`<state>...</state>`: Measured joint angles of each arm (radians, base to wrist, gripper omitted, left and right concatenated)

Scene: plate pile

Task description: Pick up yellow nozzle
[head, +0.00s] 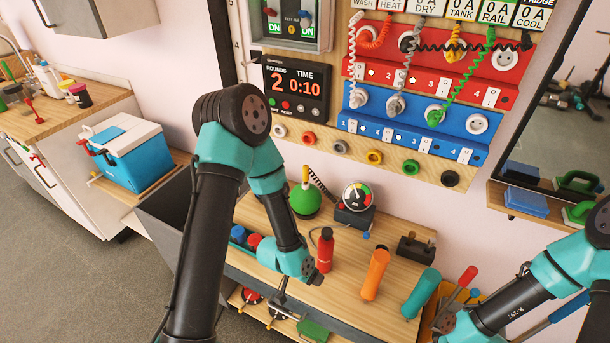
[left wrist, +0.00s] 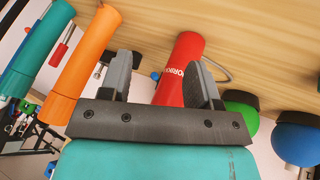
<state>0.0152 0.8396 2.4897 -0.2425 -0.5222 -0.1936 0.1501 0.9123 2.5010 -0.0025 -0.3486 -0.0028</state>
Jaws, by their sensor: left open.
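I cannot tell for sure which yellow part is the nozzle. A yellow round fitting (head: 374,157) sits in the row of coloured fittings along the bottom of the wall board. A green bulb (head: 305,203) on the bench has a short yellow tip (head: 305,174). My left gripper (left wrist: 163,78) is open, with a red bottle (left wrist: 185,65) showing between its fingers; contact cannot be told. In the head view the red bottle (head: 325,250) stands just right of my left wrist, and the left fingers are hidden. My right arm enters at lower right; its fingers do not show.
An orange cylinder (head: 375,272) and a teal cylinder (head: 421,292) stand on the bench, right of the red bottle. A black gauge box (head: 354,217) stands at the back. Coiled cords hang across the board above. A blue cooler (head: 131,155) sits at left.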

